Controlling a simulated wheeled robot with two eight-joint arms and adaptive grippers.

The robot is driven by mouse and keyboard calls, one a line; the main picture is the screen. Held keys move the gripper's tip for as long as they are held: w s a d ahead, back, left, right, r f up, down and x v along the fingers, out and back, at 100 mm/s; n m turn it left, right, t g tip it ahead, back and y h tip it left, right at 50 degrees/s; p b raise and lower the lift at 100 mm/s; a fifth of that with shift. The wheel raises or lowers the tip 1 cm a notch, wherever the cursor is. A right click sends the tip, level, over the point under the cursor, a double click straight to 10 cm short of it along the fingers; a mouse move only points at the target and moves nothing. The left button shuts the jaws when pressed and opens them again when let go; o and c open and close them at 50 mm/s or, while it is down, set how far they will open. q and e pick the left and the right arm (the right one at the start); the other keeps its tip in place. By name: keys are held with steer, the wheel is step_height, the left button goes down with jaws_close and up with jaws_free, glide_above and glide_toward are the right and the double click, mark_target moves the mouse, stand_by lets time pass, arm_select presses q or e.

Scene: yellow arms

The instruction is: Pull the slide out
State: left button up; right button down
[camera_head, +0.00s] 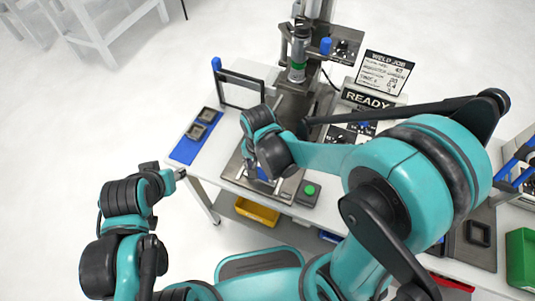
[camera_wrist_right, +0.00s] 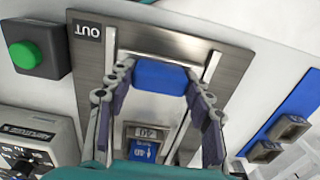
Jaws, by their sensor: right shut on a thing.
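The slide is a grey metal plate with rails, running toward me from under the weld head (camera_head: 297,60). Its blue handle (camera_wrist_right: 160,77) shows between my right fingertips in the right wrist view, just inside the "OUT" label (camera_wrist_right: 88,31). My right gripper (camera_wrist_right: 160,82) is shut on the handle, one finger on each side. In the head view my right wrist hides most of the slide and the handle. My left gripper (camera_head: 178,173) is off the table's left edge, apart from the slide; its jaws are too small to read.
A green button (camera_head: 310,190) is right of the slide. A blue mat (camera_head: 183,151) with two dark square parts (camera_head: 206,115) lies at the left. A "READY" display (camera_head: 368,99) and "WELD JOB" sign (camera_head: 385,72) stand behind. A yellow bin (camera_head: 257,212) is below the tabletop.

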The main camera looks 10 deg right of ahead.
steer(key=shift+s+a, duration=0.4)
steer(key=shift+s, duration=0.2)
steer(key=shift+s+a, duration=0.4)
steer(key=shift+s, duration=0.35)
steer(key=shift+a, duration=0.1)
steer(key=c, duration=1)
jaws_free()
steer(key=o, duration=0.4)
steer(key=shift+s, duration=0.1)
steer(key=shift+c, duration=0.2)
steer(key=shift+a, duration=0.1)
steer(key=shift+r, duration=0.1)
